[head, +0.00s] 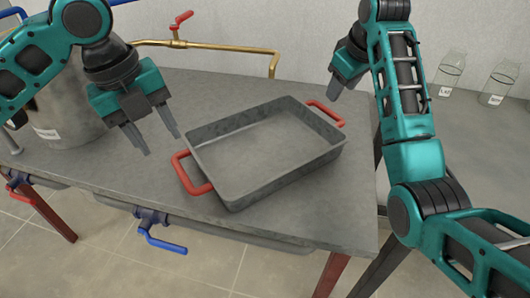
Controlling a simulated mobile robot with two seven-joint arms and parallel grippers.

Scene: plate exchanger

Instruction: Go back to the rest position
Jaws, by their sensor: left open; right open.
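My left gripper (161,138) is open and empty above the grey table, just left of the tray and its left red handle, with a gap between its fingers. My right gripper (340,92) is near the back right of the tray, close to the right red handle (326,113). Its fingers are seen edge-on and hold nothing that I can see. The grey metal tray (240,192) sits on the table, turned at an angle, and looks empty. Its left red handle (193,175) is in plain view.
The grey table (300,225) has free room in front of the tray. A metal pot (65,115) stands at the left, behind my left arm. A brass pipe (225,47) with a red valve runs along the back. Glass bottles (449,75) stand at the right.

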